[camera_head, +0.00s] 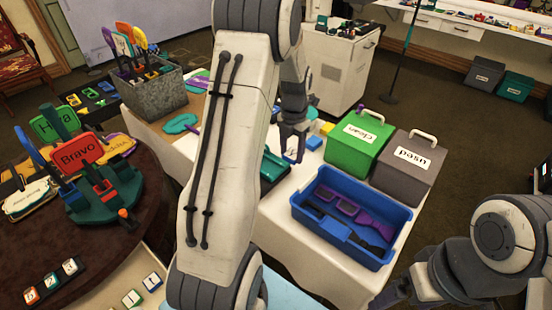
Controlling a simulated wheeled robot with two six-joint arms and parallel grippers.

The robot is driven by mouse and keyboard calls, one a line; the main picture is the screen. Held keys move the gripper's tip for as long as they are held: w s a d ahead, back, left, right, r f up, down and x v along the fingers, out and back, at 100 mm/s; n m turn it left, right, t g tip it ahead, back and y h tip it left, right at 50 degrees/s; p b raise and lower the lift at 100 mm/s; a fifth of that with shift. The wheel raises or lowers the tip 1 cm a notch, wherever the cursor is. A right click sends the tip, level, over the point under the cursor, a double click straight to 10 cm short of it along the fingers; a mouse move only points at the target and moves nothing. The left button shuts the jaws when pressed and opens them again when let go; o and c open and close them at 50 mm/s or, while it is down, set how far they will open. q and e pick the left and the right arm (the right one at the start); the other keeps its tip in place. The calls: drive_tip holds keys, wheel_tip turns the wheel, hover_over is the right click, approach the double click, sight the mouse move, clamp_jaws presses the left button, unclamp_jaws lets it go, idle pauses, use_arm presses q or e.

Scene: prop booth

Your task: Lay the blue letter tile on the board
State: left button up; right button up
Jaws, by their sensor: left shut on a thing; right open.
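My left gripper (293,138) points down beyond my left arm, at the far part of the white-covered table. It is shut on a small blue tile (292,157), whose letter I cannot read. A dark green tray-like piece (273,170), possibly the board, shows just below the tile, partly hidden by my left arm. I cannot tell whether the tile touches it. My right gripper (392,294) is low at the bottom right, partly cut off by the frame edge, open and apart from the tile.
A blue bin (306,218) with purple and dark items, a green box (347,158) and a grey box (393,178) crowd the table's right side. A round table (152,210) with signs and letter tiles (70,266) is at the left. A metal bin (158,102) stands behind.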

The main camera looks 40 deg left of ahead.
use_arm(q)
drive_tip(key=a+f, duration=0.2)
drive_tip(key=a, duration=0.1)
drive_tip(key=w+a+f+p, duration=0.1)
drive_tip(key=a+f, duration=0.1)
drive_tip(key=a, duration=0.2)
drive_tip(key=a+f+p, duration=0.1)
drive_tip(key=a+f, duration=0.1)
drive_tip(key=a, duration=0.2)
drive_tip(key=shift+w+f, duration=0.15)
drive_tip(key=shift+f, duration=0.2)
wheel_tip(320, 180, down, 4)
drive_tip(key=shift+a+r+p, duration=0.1)
drive_tip(key=shift+a+p, duration=0.05)
drive_tip(key=shift+p, duration=0.3)
drive_tip(key=shift+f, duration=0.2)
drive_tip(key=shift+f, duration=0.2)
drive_tip(key=o, duration=1.3)
drive_tip(key=shift+r, duration=0.1)
